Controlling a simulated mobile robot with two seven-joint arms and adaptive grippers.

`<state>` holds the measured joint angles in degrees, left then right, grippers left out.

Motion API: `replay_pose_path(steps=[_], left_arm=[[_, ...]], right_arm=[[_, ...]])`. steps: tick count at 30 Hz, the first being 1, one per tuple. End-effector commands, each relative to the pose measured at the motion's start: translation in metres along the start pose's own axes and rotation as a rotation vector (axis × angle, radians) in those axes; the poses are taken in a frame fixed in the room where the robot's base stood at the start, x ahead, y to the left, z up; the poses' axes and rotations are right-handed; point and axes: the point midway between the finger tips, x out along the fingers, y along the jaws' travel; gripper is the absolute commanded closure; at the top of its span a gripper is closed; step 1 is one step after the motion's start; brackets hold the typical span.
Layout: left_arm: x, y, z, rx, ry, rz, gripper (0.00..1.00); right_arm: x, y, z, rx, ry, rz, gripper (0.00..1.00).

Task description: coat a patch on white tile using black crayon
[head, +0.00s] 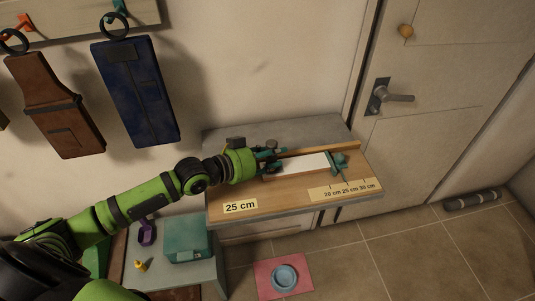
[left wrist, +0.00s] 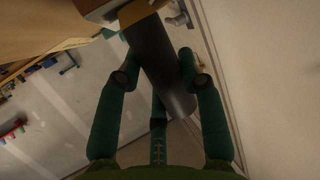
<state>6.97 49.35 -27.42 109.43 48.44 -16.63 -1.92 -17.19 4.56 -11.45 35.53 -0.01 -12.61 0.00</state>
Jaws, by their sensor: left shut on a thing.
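The white tile (head: 303,163) lies on the wooden board (head: 290,200) of the bench, by a wooden strip at its back edge. My left gripper (head: 272,160) is low over the tile's left end in the head view. In the head view the crayon cannot be made out clearly. Whether its tip touches the tile cannot be told. My right gripper is not in view.
A teal clamp-like part (head: 340,160) sits at the tile's right end. Labels reading 25 cm (head: 240,207) and 20, 25, 30 cm (head: 347,188) lie on the board. A teal box (head: 188,241) stands on the lower table. A blue bowl (head: 285,277) is on the floor.

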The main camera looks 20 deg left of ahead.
Motion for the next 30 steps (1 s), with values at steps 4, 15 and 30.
replay_pose_path(steps=[4,15,30], left_arm=[[0.007,0.003,-0.003,-0.001,0.002,0.0,0.94],[0.022,0.009,-0.005,0.0,0.001,0.0,0.94],[0.036,0.015,-0.007,0.0,-0.004,0.0,0.94]], right_arm=[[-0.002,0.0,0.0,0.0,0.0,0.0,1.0],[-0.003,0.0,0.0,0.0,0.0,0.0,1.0],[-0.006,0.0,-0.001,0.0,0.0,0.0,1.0]])
